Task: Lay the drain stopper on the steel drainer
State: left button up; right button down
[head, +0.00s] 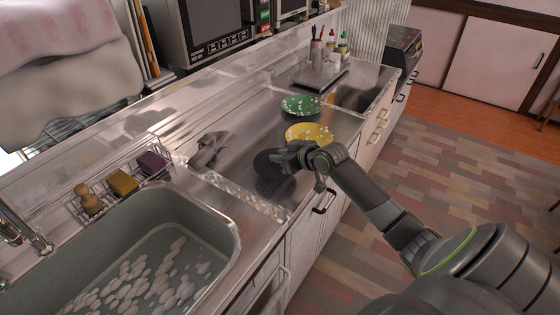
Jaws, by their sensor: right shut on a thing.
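The drain stopper (264,164) is a dark round disc in the middle of the head view. My right gripper (279,158) is shut on its right edge, and the fingers hide part of it. The stopper is over the shiny steel drainer (238,163), the flat steel surface right of the sink. A dark reflection shows in the steel just below the disc. I cannot tell whether the stopper touches the steel. My left gripper is not in view.
A yellow dotted plate (309,134) lies just behind my right gripper, with a green plate (301,105) farther back. A grey metal object (208,150) lies left of the stopper. The sink (215,232) and a wire rack (100,190) with sponges are at left.

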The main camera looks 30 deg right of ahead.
jog(key=shift+f, duration=1.95)
jog(key=shift+f, duration=0.1)
jog(key=c, duration=1.2)
grip_release()
jog(key=shift+c, duration=0.2)
jog(key=shift+r, duration=0.2)
jog(key=v, duration=1.2)
jog(key=shift+p, duration=0.35)
jog(key=shift+f, duration=0.1)
